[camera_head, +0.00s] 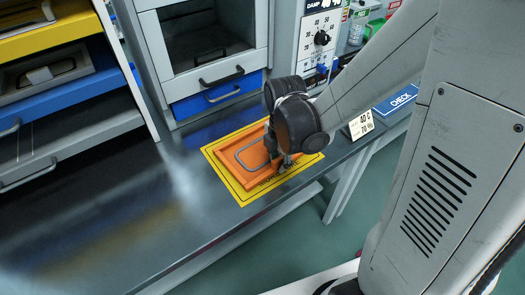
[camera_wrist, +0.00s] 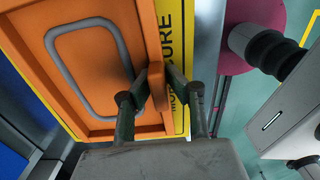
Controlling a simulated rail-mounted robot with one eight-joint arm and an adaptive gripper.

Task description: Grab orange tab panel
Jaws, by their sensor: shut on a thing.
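The orange panel (camera_head: 236,164) lies flat on a yellow marked mat (camera_head: 217,165) on the grey bench in the head view. It has a grey rounded-rectangle outline on its face. In the wrist view the orange panel (camera_wrist: 123,113) fills the left half, with a raised orange tab (camera_wrist: 158,89) at its right edge. My gripper (camera_head: 285,165) is over the panel's right part in the head view. In the wrist view my gripper (camera_wrist: 160,88) has its two dark fingers on either side of the tab, shut on it. The arm hides part of the panel in the head view.
A cabinet with a blue drawer (camera_head: 218,94) stands behind the mat. Shelves with yellow and blue drawers (camera_head: 75,98) are at the left. A small display card (camera_head: 361,125) and a blue sign (camera_head: 397,100) stand to the right. The bench's front left (camera_head: 130,220) is clear.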

